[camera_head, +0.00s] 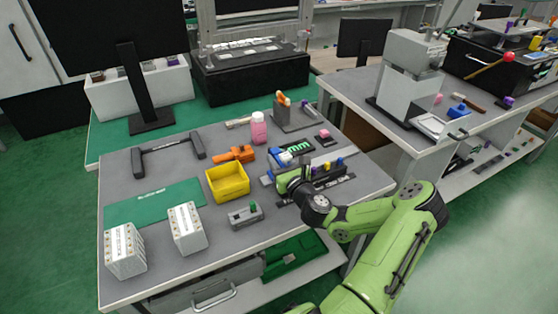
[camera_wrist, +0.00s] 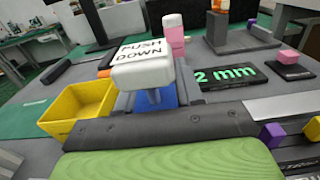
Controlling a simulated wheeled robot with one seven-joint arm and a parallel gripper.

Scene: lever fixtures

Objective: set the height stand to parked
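A blue device with a white cap marked "PUSH DOWN" (camera_wrist: 143,62) stands just beyond my gripper in the wrist view. It also shows in the head view (camera_head: 281,157). Beside it lies a black display (camera_wrist: 232,75) with green characters reading "2 mm"; it is also in the head view (camera_head: 297,147). I take these as the height stand, though no label names it. The cap is raised on a metal stem. My gripper (camera_head: 295,183) is low over the table, near side of the device. Its fingers cannot be made out, and I see nothing held.
A yellow bin (camera_head: 229,182) stands left of the device. A pink bottle (camera_head: 259,128) and a grey stand (camera_head: 290,117) are behind it. A black strip with coloured knobs (camera_head: 328,172) is close on the right. A grey lever box (camera_head: 245,215) lies in front.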

